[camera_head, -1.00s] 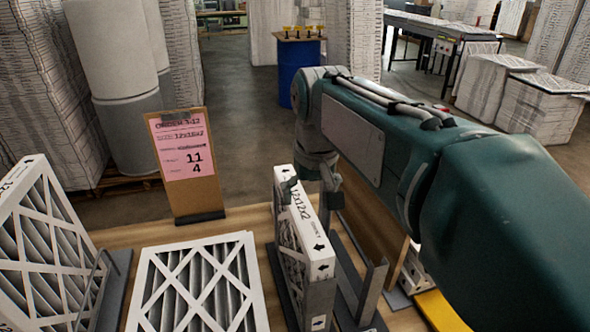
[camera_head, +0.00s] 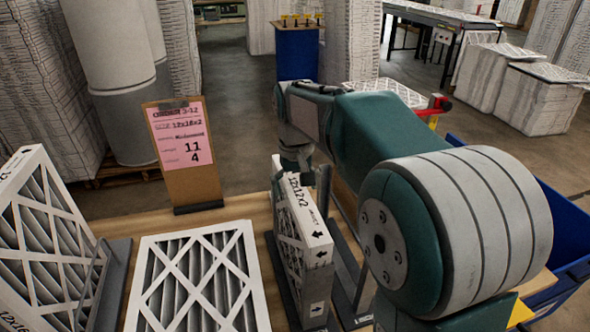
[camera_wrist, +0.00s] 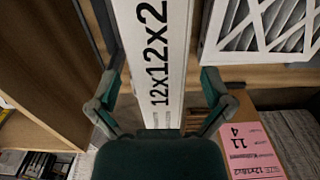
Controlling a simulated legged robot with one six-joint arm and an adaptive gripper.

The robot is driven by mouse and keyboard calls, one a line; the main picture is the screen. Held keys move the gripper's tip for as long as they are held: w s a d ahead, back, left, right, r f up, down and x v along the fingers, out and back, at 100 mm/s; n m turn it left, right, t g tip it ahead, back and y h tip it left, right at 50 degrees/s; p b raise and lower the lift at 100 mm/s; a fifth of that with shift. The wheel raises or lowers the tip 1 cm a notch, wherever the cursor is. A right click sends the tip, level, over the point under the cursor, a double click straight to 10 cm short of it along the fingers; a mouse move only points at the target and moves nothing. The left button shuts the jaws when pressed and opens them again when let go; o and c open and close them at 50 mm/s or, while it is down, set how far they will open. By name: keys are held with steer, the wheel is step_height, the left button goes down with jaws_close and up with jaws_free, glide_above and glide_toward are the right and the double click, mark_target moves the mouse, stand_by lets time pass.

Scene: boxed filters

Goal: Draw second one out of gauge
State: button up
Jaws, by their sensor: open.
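A boxed filter marked 12x12x2 (camera_head: 312,225) stands on edge in the grey metal gauge (camera_head: 318,310), its narrow printed edge facing up. In the wrist view the same filter (camera_wrist: 155,50) runs between my fingers. My gripper (camera_head: 305,178) is at the far end of the filter's top edge. In the wrist view my gripper (camera_wrist: 160,85) is open, with one finger on each side of the printed edge and visible gaps. Contact cannot be made out. The filter's lower part is partly hidden by the gauge plates.
A filter (camera_head: 198,280) lies flat on the wooden table, left of the gauge. Another filter (camera_head: 45,240) leans in a grey holder at far left. A clipboard with a pink card (camera_head: 185,150) stands behind. A blue bin (camera_head: 570,235) is at right, beyond my arm.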

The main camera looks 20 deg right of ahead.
steer(key=shift+f, duration=1.65)
steer(key=shift+c, duration=0.3)
steer(key=c, duration=1.2)
steer(key=shift+r, duration=4.15)
steer(key=shift+r, duration=3.9)
